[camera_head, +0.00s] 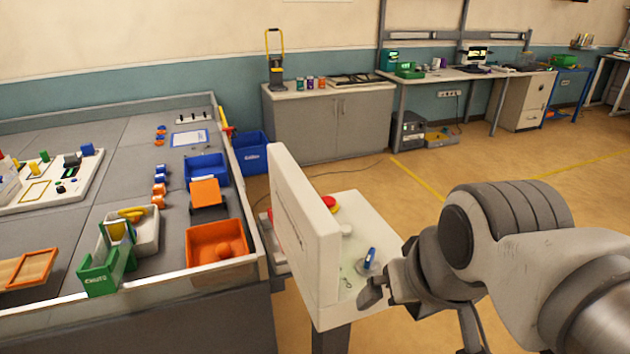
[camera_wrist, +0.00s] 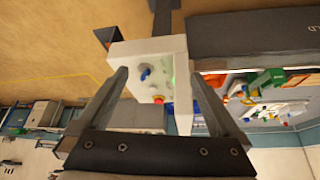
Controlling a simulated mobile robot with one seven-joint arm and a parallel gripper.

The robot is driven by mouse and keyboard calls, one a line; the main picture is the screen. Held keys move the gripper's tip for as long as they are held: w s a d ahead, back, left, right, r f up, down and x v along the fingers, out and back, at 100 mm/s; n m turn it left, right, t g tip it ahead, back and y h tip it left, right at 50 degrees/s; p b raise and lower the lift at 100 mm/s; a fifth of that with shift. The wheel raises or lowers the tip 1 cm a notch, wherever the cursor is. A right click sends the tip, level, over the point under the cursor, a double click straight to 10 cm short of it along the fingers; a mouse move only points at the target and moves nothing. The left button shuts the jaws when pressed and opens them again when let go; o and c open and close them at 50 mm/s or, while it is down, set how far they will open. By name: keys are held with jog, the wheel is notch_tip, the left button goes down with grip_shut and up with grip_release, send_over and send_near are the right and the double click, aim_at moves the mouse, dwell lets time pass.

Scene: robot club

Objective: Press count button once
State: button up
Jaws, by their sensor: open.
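A white control box (camera_head: 370,215) stands on a post, with an upright white panel (camera_head: 303,235) along its left side. On its top are a red button (camera_head: 330,203), a pale round button (camera_head: 347,230), a blue knob (camera_head: 370,257) and a small, unclear green mark. I cannot read which control is the count button. My gripper (camera_head: 377,290) is open at the box's near right edge, by the blue knob. In the wrist view, the box (camera_wrist: 125,55) shows between the spread fingers (camera_wrist: 160,75), with the blue knob (camera_wrist: 146,74) and red button (camera_wrist: 158,99) facing the camera. The fingers look empty.
A grey table (camera_head: 120,205) left of the box holds an orange bin (camera_head: 215,255), a blue bin (camera_head: 205,168) and a green chute (camera_head: 105,265). A cabinet (camera_head: 340,125) stands behind.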

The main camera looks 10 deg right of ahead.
jog(key=shift+s+d, duration=0.15)
jog(key=shift+d, duration=0.25)
